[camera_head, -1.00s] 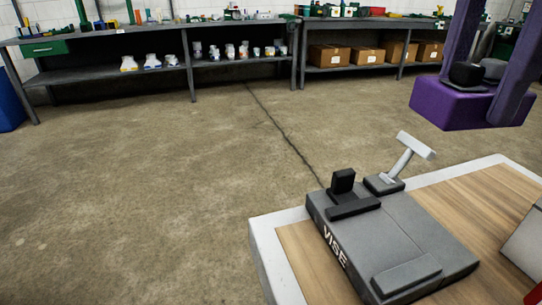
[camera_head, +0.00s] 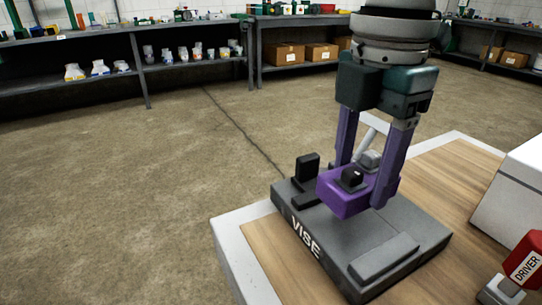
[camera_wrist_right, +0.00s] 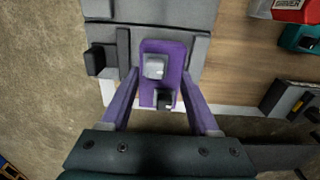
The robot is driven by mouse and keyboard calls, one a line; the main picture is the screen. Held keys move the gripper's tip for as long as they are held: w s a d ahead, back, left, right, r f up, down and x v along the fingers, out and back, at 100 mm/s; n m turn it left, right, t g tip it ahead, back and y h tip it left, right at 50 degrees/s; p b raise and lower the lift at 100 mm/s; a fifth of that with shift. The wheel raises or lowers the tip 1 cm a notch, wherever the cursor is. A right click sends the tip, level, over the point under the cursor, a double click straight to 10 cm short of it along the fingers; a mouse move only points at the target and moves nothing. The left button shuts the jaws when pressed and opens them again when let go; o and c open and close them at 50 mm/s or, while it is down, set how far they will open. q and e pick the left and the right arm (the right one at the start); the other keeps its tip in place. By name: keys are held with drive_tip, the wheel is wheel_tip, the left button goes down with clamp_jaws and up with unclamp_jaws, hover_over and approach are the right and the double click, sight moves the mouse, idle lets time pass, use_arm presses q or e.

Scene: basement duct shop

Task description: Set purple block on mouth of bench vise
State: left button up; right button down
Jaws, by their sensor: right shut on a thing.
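The purple block (camera_head: 342,199) is between the two purple fingers of my right gripper (camera_head: 364,182), which is shut on it. The block has small black and grey pieces on top. It is over the grey bench vise (camera_head: 330,238), just right of the upright black jaw (camera_head: 307,170). I cannot tell whether its underside touches the vise. In the right wrist view, the block (camera_wrist_right: 173,52) lies between the fingers and overlaps the vise (camera_wrist_right: 172,14). The vise mouth is largely hidden behind the block. My left gripper is out of view.
The vise sits on a wood-topped bench with a pale rim (camera_head: 232,262). A red box marked DRIVER (camera_head: 524,260) and a white-grey box (camera_head: 515,190) are at the right. Shelves with jars and cartons (camera_head: 283,54) stand at the back beyond open floor.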

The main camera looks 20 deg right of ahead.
sight(348, 225)
wheel_tip(348, 225, down, 5)
drive_tip(key=shift+r+b, duration=0.2)
drive_tip(key=shift+b, duration=0.3)
drive_tip(key=shift+f, duration=0.1)
drive_tip(key=shift+f, duration=0.1)
drive_tip(key=shift+c, duration=2.1)
unclamp_jaws()
